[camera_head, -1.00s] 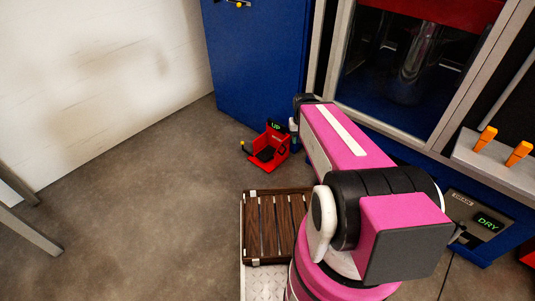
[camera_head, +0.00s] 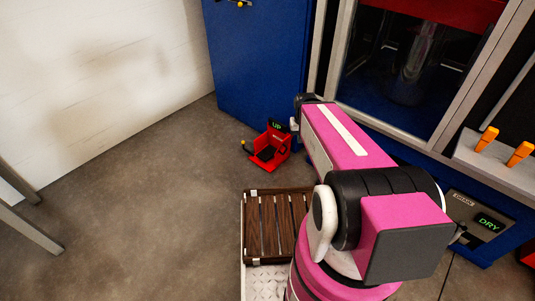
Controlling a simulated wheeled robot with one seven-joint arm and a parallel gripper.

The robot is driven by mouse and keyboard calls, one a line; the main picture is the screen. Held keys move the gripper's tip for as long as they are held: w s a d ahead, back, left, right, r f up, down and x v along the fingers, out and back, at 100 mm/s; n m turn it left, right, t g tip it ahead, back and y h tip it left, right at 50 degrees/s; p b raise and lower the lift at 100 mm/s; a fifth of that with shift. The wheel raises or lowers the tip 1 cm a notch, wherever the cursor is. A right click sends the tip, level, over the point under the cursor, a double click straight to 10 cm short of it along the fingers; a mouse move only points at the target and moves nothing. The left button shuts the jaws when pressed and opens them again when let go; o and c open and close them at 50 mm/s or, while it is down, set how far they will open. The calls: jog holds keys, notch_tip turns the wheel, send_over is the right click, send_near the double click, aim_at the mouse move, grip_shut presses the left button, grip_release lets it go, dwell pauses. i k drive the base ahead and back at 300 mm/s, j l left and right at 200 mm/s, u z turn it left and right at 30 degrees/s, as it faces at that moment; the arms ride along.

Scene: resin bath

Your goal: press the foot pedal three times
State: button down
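The foot pedal (camera_head: 266,154) is a black plate inside a red housing (camera_head: 283,150) on the floor, in front of the blue cabinet. A small display (camera_head: 276,126) on the housing reads "UP" in green. My pink arm reaches forward over the right half of the view, and its far end is just right of and above the pedal housing. My gripper's fingers are hidden behind the arm, so I cannot see whether they touch anything.
A tall blue cabinet (camera_head: 256,60) stands behind the pedal. A glazed machine (camera_head: 410,70) is at the right, with orange levers (camera_head: 519,153) and a display (camera_head: 487,222) reading "DRY". A slatted wooden deck (camera_head: 268,225) lies in front. The floor (camera_head: 140,190) at left is clear.

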aim_at(269, 152)
jog(key=j+z, duration=0.1)
jog(key=z, duration=0.45)
jog(key=j+z, duration=0.25)
jog(key=j, duration=0.2)
jog(key=k+j+z, duration=0.1)
jog(key=j+z, duration=0.2)
jog(key=k+j+z, duration=0.1)
jog(key=j+z, duration=0.15)
jog(key=j, duration=0.25)
jog(key=k+j, duration=0.1)
jog(key=j, duration=0.25)
jog(key=k+j, duration=0.15)
jog(key=j, duration=0.2)
jog(key=k+j+z, duration=0.1)
jog(key=j, duration=0.3)
